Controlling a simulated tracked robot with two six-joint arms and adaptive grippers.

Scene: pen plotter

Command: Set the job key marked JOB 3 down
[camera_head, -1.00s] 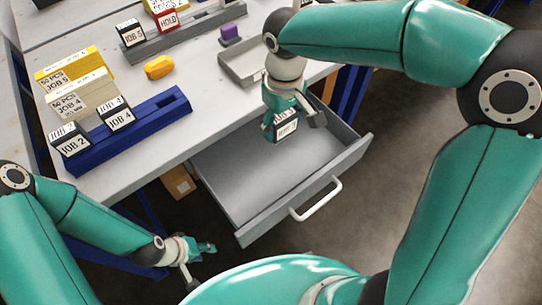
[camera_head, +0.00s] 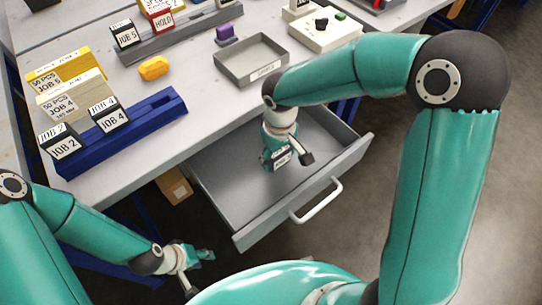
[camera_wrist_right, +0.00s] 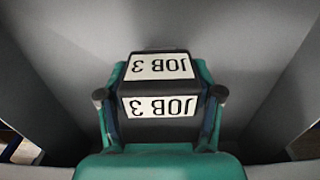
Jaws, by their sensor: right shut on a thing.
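The JOB 3 job key (camera_wrist_right: 158,88) is a dark block with white labels, seen upside down in the right wrist view. My right gripper (camera_wrist_right: 160,105) is shut on it, one finger on each side. In the head view the key (camera_head: 281,158) is low inside the open grey drawer (camera_head: 232,190), partly hidden by my right gripper (camera_head: 286,156). I cannot tell whether it touches the drawer floor. My left gripper (camera_head: 198,266) is low at the left, below the table and away from the key; its fingers are too small to read.
A blue rack (camera_head: 150,125) holds the JOB 2 (camera_head: 62,146) and JOB 4 (camera_head: 110,117) keys. A grey tray (camera_head: 232,72), a yellow object (camera_head: 153,68) and a control box (camera_head: 322,36) are on the table. The drawer handle (camera_head: 318,203) sticks out in front.

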